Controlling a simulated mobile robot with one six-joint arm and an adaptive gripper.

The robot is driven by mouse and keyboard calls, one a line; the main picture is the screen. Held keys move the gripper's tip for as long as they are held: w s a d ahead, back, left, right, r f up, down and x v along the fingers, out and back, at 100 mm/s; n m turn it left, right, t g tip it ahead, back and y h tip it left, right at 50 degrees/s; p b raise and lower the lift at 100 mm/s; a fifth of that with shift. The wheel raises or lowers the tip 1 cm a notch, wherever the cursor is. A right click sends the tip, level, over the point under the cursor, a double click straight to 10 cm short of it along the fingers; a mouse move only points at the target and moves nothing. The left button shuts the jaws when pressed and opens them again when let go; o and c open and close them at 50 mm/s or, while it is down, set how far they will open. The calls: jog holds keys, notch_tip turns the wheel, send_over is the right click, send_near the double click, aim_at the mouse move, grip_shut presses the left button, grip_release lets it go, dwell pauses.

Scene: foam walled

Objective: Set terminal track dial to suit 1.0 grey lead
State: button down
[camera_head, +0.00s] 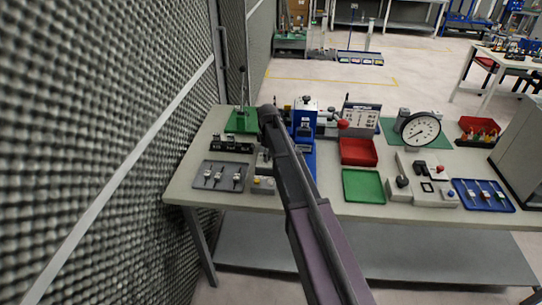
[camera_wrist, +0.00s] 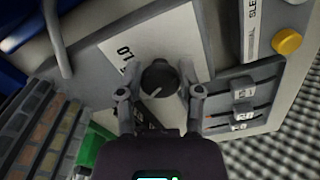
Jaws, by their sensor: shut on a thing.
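In the wrist view, a round dark dial knob (camera_wrist: 158,80) with a pale pointer line sits on a grey body. The line points toward the lower left in the picture. My gripper (camera_wrist: 160,88) is shut on the knob, one finger on each side. In the head view my arm hides the gripper and the dial. Several leads with pale ends lie on a grey tray (camera_head: 208,185) at the bench's left; it also shows in the wrist view (camera_wrist: 262,124).
A box with a yellow button (camera_wrist: 287,42) stands close to the dial. A rack (camera_wrist: 45,125) of dull coloured blocks is on the other side. In the head view, a green-based press (camera_head: 242,122) and blue device (camera_head: 304,118) stand behind. A foam wall (camera_head: 90,130) borders the left.

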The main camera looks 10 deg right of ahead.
jog(key=shift+w+a, duration=0.1)
jog(key=shift+a, duration=0.15)
dwell(0.6)
jog(key=shift+c, duration=1.3)
grip_release()
jog(key=shift+a, duration=0.1)
